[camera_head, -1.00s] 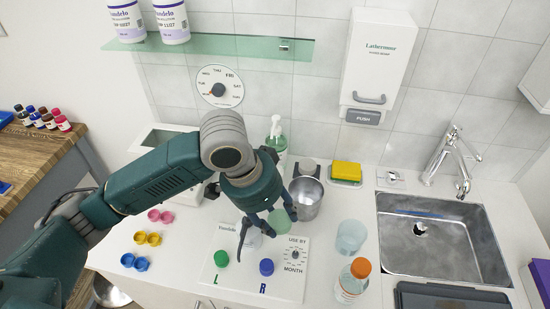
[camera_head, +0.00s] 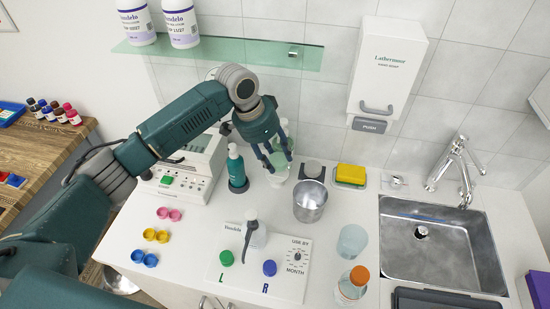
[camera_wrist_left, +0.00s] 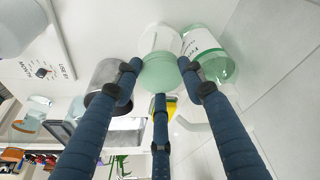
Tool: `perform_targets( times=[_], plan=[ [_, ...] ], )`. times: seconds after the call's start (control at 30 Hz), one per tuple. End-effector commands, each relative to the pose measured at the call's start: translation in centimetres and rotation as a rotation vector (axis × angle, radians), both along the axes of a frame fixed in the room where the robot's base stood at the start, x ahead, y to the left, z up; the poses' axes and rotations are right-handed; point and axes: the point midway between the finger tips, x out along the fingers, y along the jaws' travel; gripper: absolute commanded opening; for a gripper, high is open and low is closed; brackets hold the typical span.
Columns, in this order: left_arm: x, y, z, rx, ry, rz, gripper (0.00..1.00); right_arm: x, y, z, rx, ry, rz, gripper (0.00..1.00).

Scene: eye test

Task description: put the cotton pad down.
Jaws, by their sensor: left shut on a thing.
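My left gripper (camera_head: 278,158) is at the back of the counter, in front of the tiled wall. It is shut on the pale green cotton pad (camera_head: 280,160), which is partly hidden by the fingers. In the left wrist view the pad (camera_wrist_left: 158,74) shows as a round pale green face between the fingers (camera_wrist_left: 160,85). A white round container (camera_wrist_left: 161,40) is right behind the pad there; I cannot tell whether they touch. My right gripper is not in view.
A steel cup (camera_head: 310,201) stands just right of the gripper, with a yellow sponge (camera_head: 350,173) behind it. A dark green bottle (camera_head: 237,168) stands left. A clear green bottle (camera_wrist_left: 208,55) is close by. A white board (camera_head: 287,283) lies in front; the sink (camera_head: 430,240) is right.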

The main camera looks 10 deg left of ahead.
Motion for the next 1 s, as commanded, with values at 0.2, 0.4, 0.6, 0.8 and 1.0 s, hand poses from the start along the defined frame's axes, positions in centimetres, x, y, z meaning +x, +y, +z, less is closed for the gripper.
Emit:
perform_targets(
  times=[0.2,0.4,0.6,0.8,1.0],
  plan=[
    [0.6,0.3,-0.9,0.002,0.004,0.0,0.19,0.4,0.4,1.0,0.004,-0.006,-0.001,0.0],
    [0.6,0.2,-3.3,0.0,0.001,0.0,0.2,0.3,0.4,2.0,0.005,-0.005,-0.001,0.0],
    [0.7,0.3,-3.6,0.0,0.0,-0.001,0.2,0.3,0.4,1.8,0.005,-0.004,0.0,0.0],
    [0.7,0.3,-3.9,0.0,0.0,0.0,0.2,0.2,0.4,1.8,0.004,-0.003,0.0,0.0],
    [0.7,0.3,-4.2,0.0,-0.002,-0.001,0.6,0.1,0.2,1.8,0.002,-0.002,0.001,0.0]
  ],
)
